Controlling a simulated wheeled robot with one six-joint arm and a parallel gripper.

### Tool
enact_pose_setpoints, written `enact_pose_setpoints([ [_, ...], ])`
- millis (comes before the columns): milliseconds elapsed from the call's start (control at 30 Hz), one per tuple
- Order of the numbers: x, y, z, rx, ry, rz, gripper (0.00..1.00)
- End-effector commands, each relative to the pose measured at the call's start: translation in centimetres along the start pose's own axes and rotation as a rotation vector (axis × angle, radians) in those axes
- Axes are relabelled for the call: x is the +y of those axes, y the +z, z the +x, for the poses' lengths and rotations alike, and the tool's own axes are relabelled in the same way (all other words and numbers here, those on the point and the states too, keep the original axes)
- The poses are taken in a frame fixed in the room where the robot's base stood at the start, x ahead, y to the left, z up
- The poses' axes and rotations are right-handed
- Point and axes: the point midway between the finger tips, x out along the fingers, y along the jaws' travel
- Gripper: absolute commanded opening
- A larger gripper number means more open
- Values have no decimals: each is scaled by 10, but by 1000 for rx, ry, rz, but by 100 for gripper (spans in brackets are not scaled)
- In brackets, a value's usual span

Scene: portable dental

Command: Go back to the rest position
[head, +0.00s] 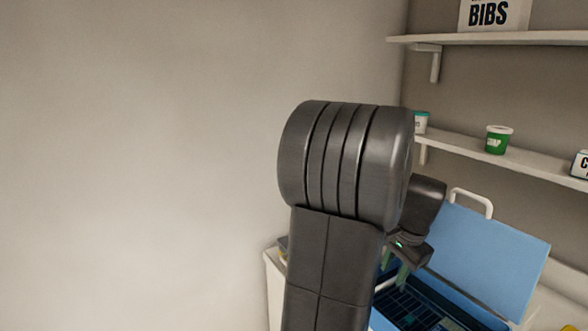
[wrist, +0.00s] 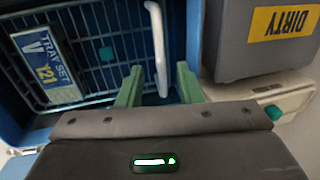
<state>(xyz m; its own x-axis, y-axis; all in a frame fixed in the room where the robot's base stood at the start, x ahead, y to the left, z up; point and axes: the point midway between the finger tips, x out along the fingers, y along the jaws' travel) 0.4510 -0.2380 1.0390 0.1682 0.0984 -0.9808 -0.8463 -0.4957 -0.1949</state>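My gripper (wrist: 159,69) has two green fingers standing apart, with a visible gap between them. It points down over an open blue case (head: 499,262). A white handle (wrist: 156,28) of a dark wire basket (wrist: 84,20) lies between the fingers in the wrist view, with space on both sides; whether it is at finger height I cannot tell. In the head view my arm stands upright in the middle and hides part of the case; the gripper (head: 397,274) shows only partly.
A grey bin (wrist: 235,40) with a yellow "DIRTY" label stands right of the case in the wrist view. A small teal piece (wrist: 106,54) lies on the basket. Shelves at right hold a BIBS box (head: 492,14) and a green cup (head: 498,139). Blank wall fills the left.

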Motion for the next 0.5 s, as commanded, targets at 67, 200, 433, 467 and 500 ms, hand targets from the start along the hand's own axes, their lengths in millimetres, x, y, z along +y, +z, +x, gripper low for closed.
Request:
enact_pose_setpoints([
  [67, 0, 1, 16, -4, 2, 0, 33],
  [200, -2, 0, 26, 2, -1, -1, 33],
  [433, -5, 0, 8, 1, -1, 0, 33],
  [467, -5, 0, 8, 1, -1, 0, 33],
  [500, -5, 0, 8, 1, -1, 0, 33],
])
